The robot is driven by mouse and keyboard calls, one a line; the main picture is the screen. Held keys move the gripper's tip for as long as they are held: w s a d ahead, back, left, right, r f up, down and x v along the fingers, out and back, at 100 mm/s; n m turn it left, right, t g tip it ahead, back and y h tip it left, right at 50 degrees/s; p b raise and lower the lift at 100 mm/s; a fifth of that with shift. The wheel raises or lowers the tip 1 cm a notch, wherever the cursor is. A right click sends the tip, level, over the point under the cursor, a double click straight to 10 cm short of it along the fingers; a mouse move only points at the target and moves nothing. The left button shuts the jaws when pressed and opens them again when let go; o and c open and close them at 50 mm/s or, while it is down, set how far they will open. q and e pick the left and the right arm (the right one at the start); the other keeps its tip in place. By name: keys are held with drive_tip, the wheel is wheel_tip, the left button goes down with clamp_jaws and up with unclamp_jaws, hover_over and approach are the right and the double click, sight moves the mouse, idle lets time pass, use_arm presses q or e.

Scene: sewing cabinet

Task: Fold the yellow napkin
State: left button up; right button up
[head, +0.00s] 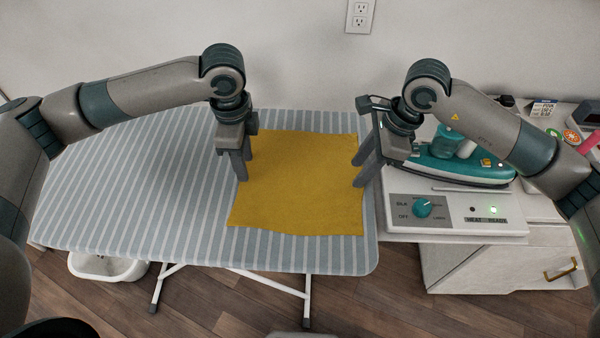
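The yellow napkin (300,190) lies spread out flat on the striped ironing board (130,190), near its right end. My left gripper (241,176) points down at the napkin's left edge, in its upper half. My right gripper (358,176) points down at the napkin's right edge, at about the same height in the picture. Two fingers with a narrow gap show on the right gripper, and it looks open. The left gripper's fingers are seen close together, and whether they hold cloth is not clear. The napkin's edges beside the grippers are partly hidden by them.
A steam station (452,214) with a teal dial and a teal iron (462,166) stands on the white cabinet (500,265) right of the board. Small items crowd the cabinet's back right. The board's left part is clear. A white basket (108,268) sits on the floor.

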use_arm(q)
drive_tip(key=shift+f, duration=0.25)
use_arm(e)
drive_tip(key=shift+f, duration=0.3)
use_arm(q)
drive_tip(key=shift+f, duration=0.1)
use_arm(e)
drive_tip(key=shift+f, duration=0.1)
use_arm(q)
clamp_jaws()
use_arm(e)
clamp_jaws()
